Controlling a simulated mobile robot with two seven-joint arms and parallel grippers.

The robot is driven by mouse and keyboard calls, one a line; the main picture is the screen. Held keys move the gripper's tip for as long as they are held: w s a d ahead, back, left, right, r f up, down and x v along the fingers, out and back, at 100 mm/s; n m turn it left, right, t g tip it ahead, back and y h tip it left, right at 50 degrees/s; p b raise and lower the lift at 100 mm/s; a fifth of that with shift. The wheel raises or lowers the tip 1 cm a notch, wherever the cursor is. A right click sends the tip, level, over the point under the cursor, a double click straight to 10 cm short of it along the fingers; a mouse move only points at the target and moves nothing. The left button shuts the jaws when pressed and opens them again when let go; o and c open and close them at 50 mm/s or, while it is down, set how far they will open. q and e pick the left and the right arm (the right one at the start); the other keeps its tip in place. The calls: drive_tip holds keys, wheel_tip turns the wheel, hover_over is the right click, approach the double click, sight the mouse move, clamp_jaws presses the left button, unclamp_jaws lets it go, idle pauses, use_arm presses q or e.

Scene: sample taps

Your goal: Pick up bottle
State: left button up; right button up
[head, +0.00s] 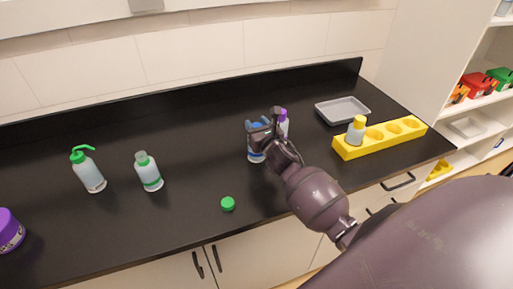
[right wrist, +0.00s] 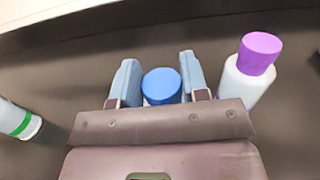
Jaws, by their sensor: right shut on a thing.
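A bottle with a blue cap (right wrist: 161,84) stands between the two fingers of my right gripper (right wrist: 159,82) in the right wrist view. In the head view my right gripper (head: 259,128) is shut on this bottle (head: 256,157), whose lower body shows at the black counter; its upper part is mostly hidden by the fingers. A bottle with a purple cap (head: 283,117) stands close behind it to the right, and it shows right of the fingers in the wrist view (right wrist: 249,72). My left gripper is not in view.
A yellow rack (head: 401,130) holds a yellow-capped bottle (head: 356,131); a grey tray (head: 343,111) lies behind. A green cap (head: 228,204) lies near the front edge.

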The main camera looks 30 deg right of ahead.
clamp_jaws()
drive_tip(key=shift+r, duration=0.1)
